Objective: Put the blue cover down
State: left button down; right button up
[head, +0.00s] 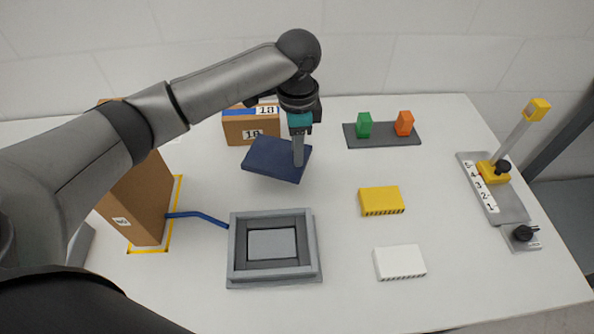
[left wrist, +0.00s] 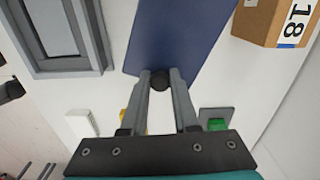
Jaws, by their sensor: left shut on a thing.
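The blue cover (head: 270,160) is a flat dark blue plate in the head view, behind the grey tray and in front of the small cardboard box. My left gripper (head: 298,160) points down at its right part. In the left wrist view the fingers (left wrist: 161,82) are shut on a dark round knob (left wrist: 159,81) at the near edge of the blue cover (left wrist: 185,35).
The grey tray (head: 235,250) has a grey block (head: 272,243) inside. Yellow (head: 381,200) and white (head: 399,262) blocks lie to the right. A cardboard box (head: 250,125) stands behind the cover. A dark base (head: 385,141) with green and orange blocks and a lever stand (head: 510,205) are farther right.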

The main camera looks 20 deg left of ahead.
aim_at(298, 169)
pick_arm(q)
jog(key=shift+f, duration=0.75)
notch_tip(298, 169, down, 4)
jog(key=shift+f+b, duration=0.1)
jog(key=shift+b, duration=0.6)
jog(key=shift+f, duration=0.35)
jog(key=shift+f, duration=0.15)
jog(key=c, duration=0.7)
grip_release()
jog(key=shift+o, duration=0.2)
